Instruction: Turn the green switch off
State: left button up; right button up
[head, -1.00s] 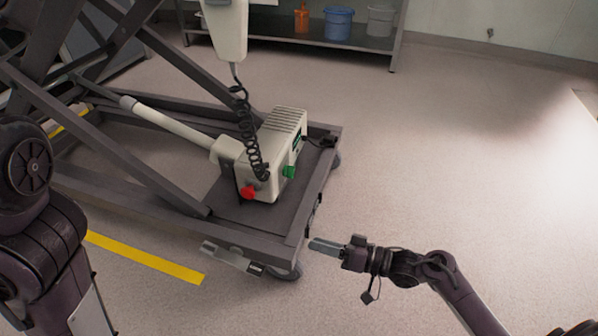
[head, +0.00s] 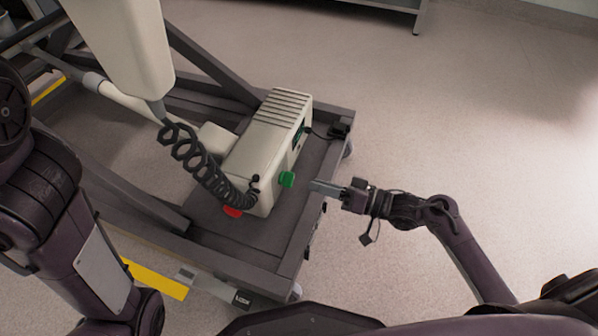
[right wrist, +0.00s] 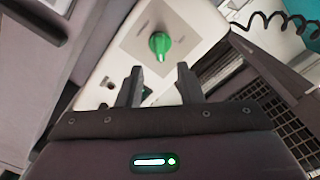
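The green switch (head: 287,179) is a knob on the side face of a cream control box (head: 262,140) that stands on the grey cart base. In the right wrist view the green switch (right wrist: 159,45) sits on a grey label plate, just beyond and between my fingertips. My right gripper (head: 318,187) is close to the knob, to its right in the head view, apart from it. In the right wrist view my right gripper (right wrist: 158,84) has its two fingers spread, with nothing between them. My left arm shows at the left edge, but its gripper is out of view.
A red button (head: 232,211) sits at the box's lower front end. A black coiled cable (head: 200,170) hangs from a cream housing (head: 122,45) down to the box. The dark cart frame (head: 285,262) surrounds the box. Open floor lies to the right.

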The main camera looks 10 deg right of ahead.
aim_at(287, 179)
jog(key=b+x, duration=0.2)
jog(key=x, duration=0.4)
jog(key=shift+b, duration=0.35)
jog(key=shift+c, duration=0.4)
grip_shut()
